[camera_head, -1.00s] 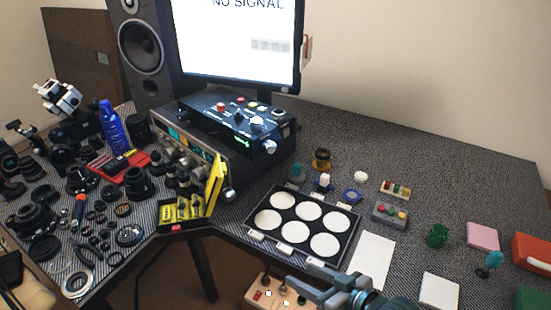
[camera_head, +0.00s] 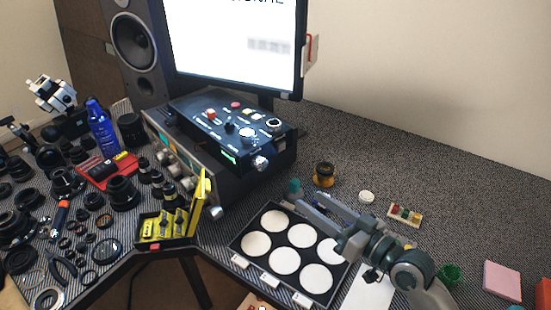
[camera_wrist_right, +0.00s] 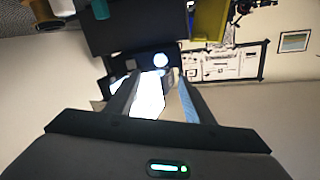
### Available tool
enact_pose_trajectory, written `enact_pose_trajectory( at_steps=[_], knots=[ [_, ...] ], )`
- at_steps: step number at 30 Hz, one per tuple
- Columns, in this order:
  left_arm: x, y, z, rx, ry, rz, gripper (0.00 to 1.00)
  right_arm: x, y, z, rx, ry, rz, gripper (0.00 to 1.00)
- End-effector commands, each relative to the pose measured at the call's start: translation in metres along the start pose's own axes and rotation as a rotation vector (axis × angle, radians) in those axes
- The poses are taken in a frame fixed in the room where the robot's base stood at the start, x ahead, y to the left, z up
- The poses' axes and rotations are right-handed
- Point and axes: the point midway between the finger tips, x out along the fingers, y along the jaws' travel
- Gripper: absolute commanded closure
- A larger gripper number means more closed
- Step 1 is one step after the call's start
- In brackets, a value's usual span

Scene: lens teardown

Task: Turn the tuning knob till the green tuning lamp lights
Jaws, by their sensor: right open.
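A black control box (camera_head: 225,132) sits on top of a larger instrument below the monitor. It bears several knobs and buttons, including a pale knob (camera_head: 247,134) on top and a silver knob (camera_head: 261,163) on its front. I cannot tell which is the tuning knob. A small green strip (camera_head: 229,157) glows on the front; I cannot tell whether it is the tuning lamp. My right gripper (camera_head: 311,201) is open and empty above the round-pad tray, right of and apart from the box. Its fingers also show in the right wrist view (camera_wrist_right: 155,88). My left gripper is out of view.
A black tray of white round pads (camera_head: 237,245) lies in front of the box. An open yellow case (camera_head: 201,195) stands close to the instrument's front. A monitor (camera_head: 240,45) rises behind. Lens parts crowd the left. The desk's back right is clear.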

Motion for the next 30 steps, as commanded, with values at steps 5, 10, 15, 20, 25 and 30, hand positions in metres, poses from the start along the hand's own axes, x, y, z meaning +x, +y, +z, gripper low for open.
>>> enact_pose_trajectory(
  at_steps=[5,10,15,20,25,30],
  knots=[
    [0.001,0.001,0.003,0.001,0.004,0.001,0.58,0.001,0.000,-0.005,0.004,0.014,-0.005,0.52],
    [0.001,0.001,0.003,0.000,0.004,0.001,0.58,0.001,0.000,-0.005,0.003,0.013,-0.005,0.52],
    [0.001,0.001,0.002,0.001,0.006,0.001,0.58,0.003,0.000,-0.005,0.003,0.013,-0.005,0.52],
    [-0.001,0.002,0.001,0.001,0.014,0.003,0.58,0.011,0.000,-0.006,0.005,0.014,-0.004,0.52],
    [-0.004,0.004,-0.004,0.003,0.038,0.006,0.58,0.031,-0.001,-0.007,0.005,0.014,-0.005,0.52],
    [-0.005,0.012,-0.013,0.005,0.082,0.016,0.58,0.059,-0.001,-0.008,0.004,0.015,-0.005,0.52]
  ],
)
